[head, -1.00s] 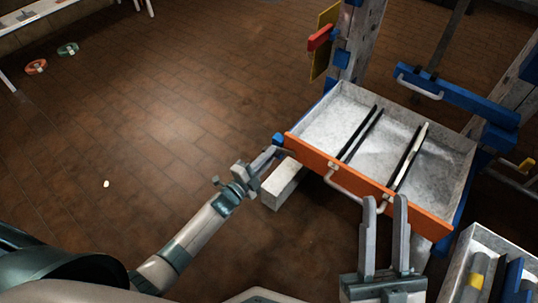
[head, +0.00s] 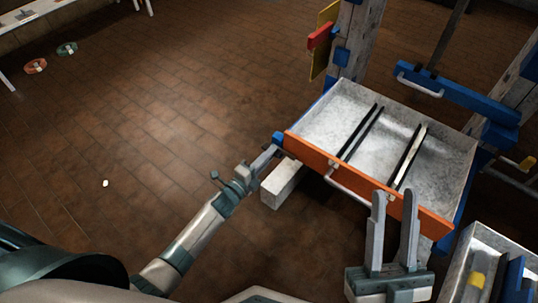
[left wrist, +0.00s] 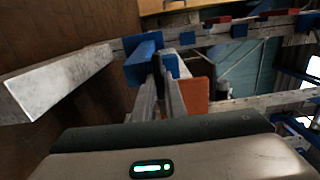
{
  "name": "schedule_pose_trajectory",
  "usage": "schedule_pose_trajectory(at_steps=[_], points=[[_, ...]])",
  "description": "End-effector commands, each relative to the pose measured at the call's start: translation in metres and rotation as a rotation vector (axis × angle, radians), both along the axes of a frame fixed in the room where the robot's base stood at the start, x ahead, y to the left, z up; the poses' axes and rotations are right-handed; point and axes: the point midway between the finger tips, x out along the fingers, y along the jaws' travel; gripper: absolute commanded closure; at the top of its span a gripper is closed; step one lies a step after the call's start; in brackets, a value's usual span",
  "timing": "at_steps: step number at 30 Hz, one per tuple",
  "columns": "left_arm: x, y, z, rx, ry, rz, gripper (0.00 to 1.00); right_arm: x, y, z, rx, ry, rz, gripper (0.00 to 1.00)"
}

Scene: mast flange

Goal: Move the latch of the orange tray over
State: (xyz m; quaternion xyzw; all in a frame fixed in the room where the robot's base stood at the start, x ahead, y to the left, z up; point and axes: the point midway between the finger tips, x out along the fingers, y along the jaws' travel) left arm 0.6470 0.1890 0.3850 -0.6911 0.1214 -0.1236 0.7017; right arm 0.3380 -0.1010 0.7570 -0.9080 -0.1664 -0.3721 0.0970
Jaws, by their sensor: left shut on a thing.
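The orange tray is a grey shallow tray with an orange front (head: 320,160) and a pale bar handle (head: 345,188). Its blue latch (head: 278,138) sits at the left end of the orange front. My left gripper (head: 272,150) is at the latch and shut on it. In the left wrist view the gripper fingers (left wrist: 160,90) reach up to the blue latch (left wrist: 143,46), with the orange front (left wrist: 195,96) just to their right. My right gripper (head: 395,194) is open, its two fingers apart in front of the tray's right half, near the handle's right end.
A pale beam (head: 282,184) sticks out below the tray's left corner. A blue drawer front with a white handle (head: 420,88) is behind, at the right. A grey bin with parts (head: 455,272) stands at the lower right. The floor at left is mostly clear.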

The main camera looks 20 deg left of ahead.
Motion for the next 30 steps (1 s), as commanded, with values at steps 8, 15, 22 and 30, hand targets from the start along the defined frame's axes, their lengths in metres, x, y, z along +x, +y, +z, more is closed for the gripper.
schedule_pose_trajectory(at_steps=[8,15,22,30], points=[[-0.001,0.0,-0.001,0.002,0.002,-0.001,0.7,0.0,0.0,-0.001,-0.003,0.003,0.001,0.69],[-0.002,0.001,-0.001,0.0,0.001,0.0,0.7,0.0,0.0,-0.001,-0.005,0.004,0.002,0.69],[-0.019,0.007,0.0,0.001,0.002,0.001,0.7,0.001,0.002,-0.001,-0.012,0.025,0.005,0.69],[-0.063,0.022,0.0,0.001,0.004,0.0,0.7,-0.001,0.012,-0.018,-0.036,0.121,0.023,0.69]])
